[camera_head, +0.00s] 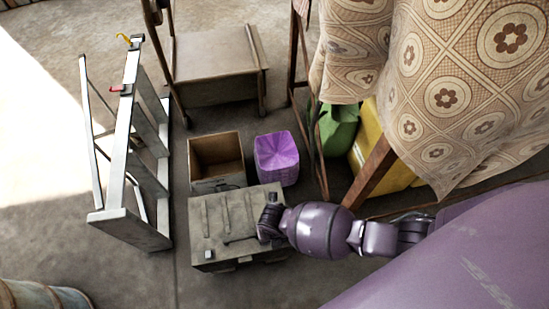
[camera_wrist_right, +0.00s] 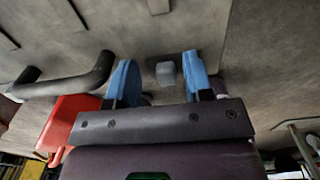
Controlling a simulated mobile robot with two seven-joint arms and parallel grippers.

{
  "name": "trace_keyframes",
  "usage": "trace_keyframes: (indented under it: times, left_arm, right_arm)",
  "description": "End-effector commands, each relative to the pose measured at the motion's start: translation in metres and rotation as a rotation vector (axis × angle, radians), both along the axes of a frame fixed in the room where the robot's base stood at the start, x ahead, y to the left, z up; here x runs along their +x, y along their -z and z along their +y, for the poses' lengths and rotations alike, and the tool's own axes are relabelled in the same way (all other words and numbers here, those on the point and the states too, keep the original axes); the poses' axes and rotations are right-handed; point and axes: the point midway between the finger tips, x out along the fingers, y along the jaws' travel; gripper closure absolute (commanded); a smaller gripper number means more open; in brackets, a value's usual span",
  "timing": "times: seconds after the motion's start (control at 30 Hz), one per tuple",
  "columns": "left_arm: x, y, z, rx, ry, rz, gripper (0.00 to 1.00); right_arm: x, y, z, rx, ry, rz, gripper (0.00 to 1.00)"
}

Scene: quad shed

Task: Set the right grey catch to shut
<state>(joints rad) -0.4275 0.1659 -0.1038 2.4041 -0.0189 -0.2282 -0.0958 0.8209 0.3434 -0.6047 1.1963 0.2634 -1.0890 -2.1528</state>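A grey-green chest (camera_head: 215,222) with a ribbed lid stands on the floor; its dark bar handle (camera_head: 240,240) lies near the front edge. A small light grey catch (camera_head: 208,254) shows at the chest's left front. My right gripper (camera_head: 268,222) is over the chest's right part and hides what is under it in the head view. In the wrist view its blue fingertips (camera_wrist_right: 158,80) are apart, with a small light grey catch (camera_wrist_right: 166,72) between and slightly beyond them; contact cannot be told. The handle (camera_wrist_right: 65,82) is left of the fingers there. My left gripper is not in view.
An open wooden box (camera_head: 215,185) and a purple container (camera_head: 277,157) stand behind the chest. A stepladder (camera_head: 128,150) stands at left. A patterned cloth (camera_head: 440,90) hangs at right above a yellow object (camera_head: 372,150). The floor in front of the chest is clear.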

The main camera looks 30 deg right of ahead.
Motion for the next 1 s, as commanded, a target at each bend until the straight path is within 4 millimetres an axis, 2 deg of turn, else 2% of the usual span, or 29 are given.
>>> trace_keyframes:
  times: [0.17,0.27,0.7,0.83,1.0]
  left_arm:
    - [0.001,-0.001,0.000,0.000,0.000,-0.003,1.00]
    - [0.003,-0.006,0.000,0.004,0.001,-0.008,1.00]
    - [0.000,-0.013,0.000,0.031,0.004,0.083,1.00]
    - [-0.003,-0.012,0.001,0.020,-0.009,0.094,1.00]
    - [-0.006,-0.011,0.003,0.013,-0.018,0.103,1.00]
  right_arm:
    - [0.000,-0.001,-0.001,-0.001,0.000,-0.001,0.53]
    - [0.002,-0.009,-0.001,-0.002,-0.001,-0.004,0.53]
    - [0.006,-0.088,-0.001,0.000,-0.001,-0.014,0.53]
    - [0.004,-0.101,-0.001,-0.002,-0.001,-0.009,0.53]
    - [0.001,-0.109,0.000,0.000,-0.001,-0.003,0.53]
